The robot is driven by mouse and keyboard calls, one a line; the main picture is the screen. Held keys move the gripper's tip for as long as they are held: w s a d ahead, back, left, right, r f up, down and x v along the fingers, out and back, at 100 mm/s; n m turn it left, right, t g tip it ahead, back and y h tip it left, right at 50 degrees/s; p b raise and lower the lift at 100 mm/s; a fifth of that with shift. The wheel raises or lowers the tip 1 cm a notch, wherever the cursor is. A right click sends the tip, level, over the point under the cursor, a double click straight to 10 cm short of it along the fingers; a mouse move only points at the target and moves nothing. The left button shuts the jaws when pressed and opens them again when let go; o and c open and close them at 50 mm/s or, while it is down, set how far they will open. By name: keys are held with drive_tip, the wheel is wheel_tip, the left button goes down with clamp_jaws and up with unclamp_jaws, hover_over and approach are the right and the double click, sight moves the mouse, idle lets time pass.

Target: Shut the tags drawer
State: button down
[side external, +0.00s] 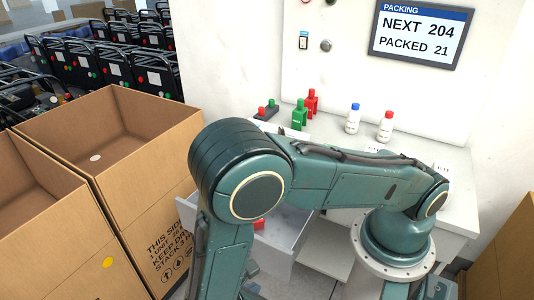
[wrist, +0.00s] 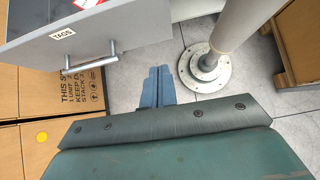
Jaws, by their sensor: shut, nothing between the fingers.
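The tags drawer (side external: 282,246) is pulled out of the white bench in the side external view, partly hidden by my arm. A red item (side external: 259,224) shows inside it. In the wrist view the grey drawer front (wrist: 125,33) is at the upper left, with a TAGS label (wrist: 62,34) and a metal bar handle (wrist: 90,62). My gripper (wrist: 158,72) is shut and empty, its blue fingers to the right of the handle and apart from it in the picture. In the side external view the fingers are mostly hidden behind my arm.
Open cardboard boxes (side external: 112,130) stand left of the drawer. The bench top (side external: 345,148) holds green and red bottles (side external: 300,114) and two white bottles (side external: 353,120). In the wrist view a round post with a floor flange (wrist: 204,68) stands right of my fingers.

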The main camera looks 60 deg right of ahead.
drive_tip(key=shift+s+f, duration=0.1)
drive_tip(key=shift+f, duration=0.15)
approach(280, 267)
wheel_tip(280, 267, down, 4)
drive_tip(key=d, duration=0.2)
drive_tip(key=shift+d+f, duration=0.1)
drive_tip(key=shift+d, duration=0.85)
drive_tip(key=d, duration=3)
